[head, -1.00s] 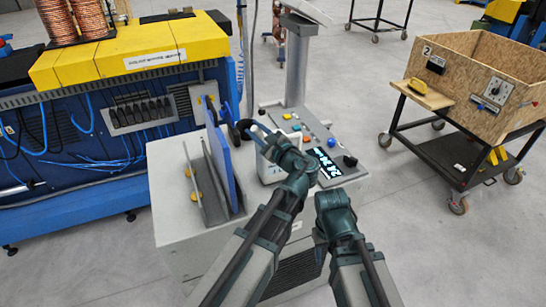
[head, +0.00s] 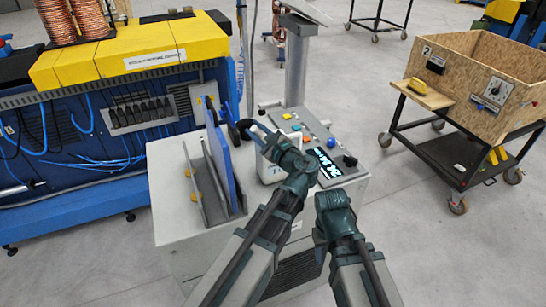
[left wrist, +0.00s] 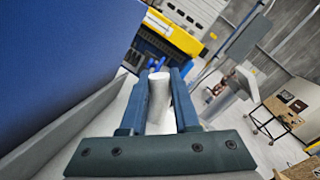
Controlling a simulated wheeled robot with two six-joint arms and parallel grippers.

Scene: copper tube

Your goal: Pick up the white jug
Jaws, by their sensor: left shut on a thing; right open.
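The white jug (head: 268,168) stands on the grey machine top, partly hidden behind my left arm. My left gripper (head: 249,128) is at the upper part of the jug. In the left wrist view, a white upright piece of the jug (left wrist: 158,97) sits between the two fingers of my left gripper (left wrist: 158,80), which is shut on it. My right arm ends at the front of the machine, right of the left arm; its fingers do not show.
A blue upright plate (head: 222,160) in a grey bracket stands close left of the jug. A control panel (head: 322,160) with buttons and a display lies to its right. A wooden crate (head: 470,80) on a black cart stands far right, across open floor.

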